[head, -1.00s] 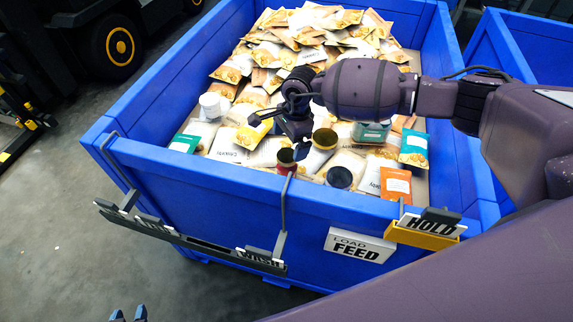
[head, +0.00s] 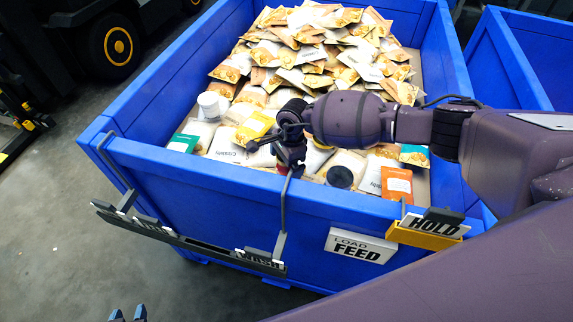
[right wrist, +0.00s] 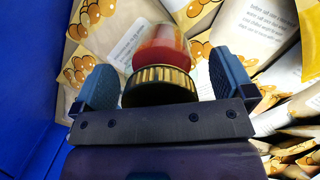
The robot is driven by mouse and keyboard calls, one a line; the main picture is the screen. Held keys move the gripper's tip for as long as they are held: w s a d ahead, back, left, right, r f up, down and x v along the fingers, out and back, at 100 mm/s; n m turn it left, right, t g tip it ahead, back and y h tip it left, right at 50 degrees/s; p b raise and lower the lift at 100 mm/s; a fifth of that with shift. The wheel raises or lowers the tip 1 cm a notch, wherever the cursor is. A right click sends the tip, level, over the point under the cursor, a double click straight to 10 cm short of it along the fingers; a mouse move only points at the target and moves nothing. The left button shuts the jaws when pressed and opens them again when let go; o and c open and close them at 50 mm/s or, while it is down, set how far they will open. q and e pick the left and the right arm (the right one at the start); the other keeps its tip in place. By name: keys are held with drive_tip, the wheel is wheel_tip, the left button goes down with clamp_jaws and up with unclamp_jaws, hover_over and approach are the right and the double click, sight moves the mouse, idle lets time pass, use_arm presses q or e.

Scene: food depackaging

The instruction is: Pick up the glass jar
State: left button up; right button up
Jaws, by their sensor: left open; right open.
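A glass jar (right wrist: 162,46) with red contents and a ribbed gold lid lies between the two open fingers of my right gripper (right wrist: 165,80) in the right wrist view. The lid end faces my palm, and I cannot tell whether the fingers touch it. In the head view the right gripper (head: 288,158) is down inside the blue bin near its front wall and hides most of the jar, with a bit of red showing. My left gripper (head: 128,315) is open and empty at the bottom edge, outside the bin.
The blue bin (head: 190,165) is full of pouches (head: 320,50). A white tub (head: 211,104) and a dark-lidded jar (head: 340,176) lie among them. A hooked rack (head: 190,240) and a LOAD FEED sign (head: 360,245) hang on the front wall.

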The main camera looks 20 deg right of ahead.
drive_tip(key=c, duration=1.2)
drive_tip(key=shift+o, duration=0.2)
